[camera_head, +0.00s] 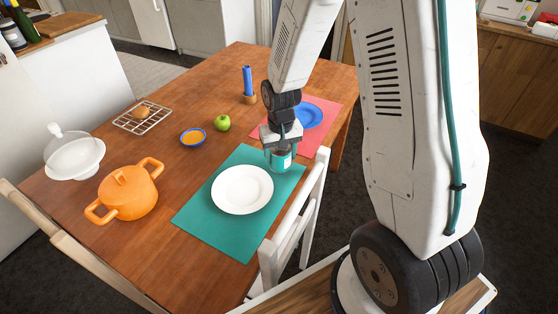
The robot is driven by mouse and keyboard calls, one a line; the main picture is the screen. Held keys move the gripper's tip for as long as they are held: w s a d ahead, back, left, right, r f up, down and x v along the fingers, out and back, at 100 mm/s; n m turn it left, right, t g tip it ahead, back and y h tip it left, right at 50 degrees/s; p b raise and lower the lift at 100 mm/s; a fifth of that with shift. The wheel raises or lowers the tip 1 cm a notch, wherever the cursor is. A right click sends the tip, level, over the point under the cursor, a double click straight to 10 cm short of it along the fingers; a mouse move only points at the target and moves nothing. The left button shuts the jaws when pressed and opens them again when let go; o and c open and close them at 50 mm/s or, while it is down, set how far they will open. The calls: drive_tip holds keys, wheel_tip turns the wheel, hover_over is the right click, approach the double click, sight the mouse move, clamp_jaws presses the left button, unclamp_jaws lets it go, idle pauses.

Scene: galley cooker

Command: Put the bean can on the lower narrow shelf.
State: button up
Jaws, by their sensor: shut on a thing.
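My gripper (279,147) points down over the near right side of the wooden table, at the right edge of the teal placemat. It is shut on a small can (280,162) with a teal and white label, which I take to be the bean can. The can is upright, its upper part hidden by the gripper. I cannot tell whether its base touches the table. I cannot make out a lower narrow shelf in this view.
A white plate (242,189) lies on the teal placemat (205,213). A white chair (292,235) stands close by. A blue plate (308,116), green apple (223,122), blue candle (248,82), small bowl (193,137), wire rack (128,123), orange pot (128,194) and glass dome (73,154) occupy the table (205,75).

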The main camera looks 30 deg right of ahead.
drive_tip(key=shift+f, duration=1.3)
drive_tip(key=shift+a+f, duration=0.1)
drive_tip(key=shift+f, duration=0.05)
drive_tip(key=o, duration=0.9)
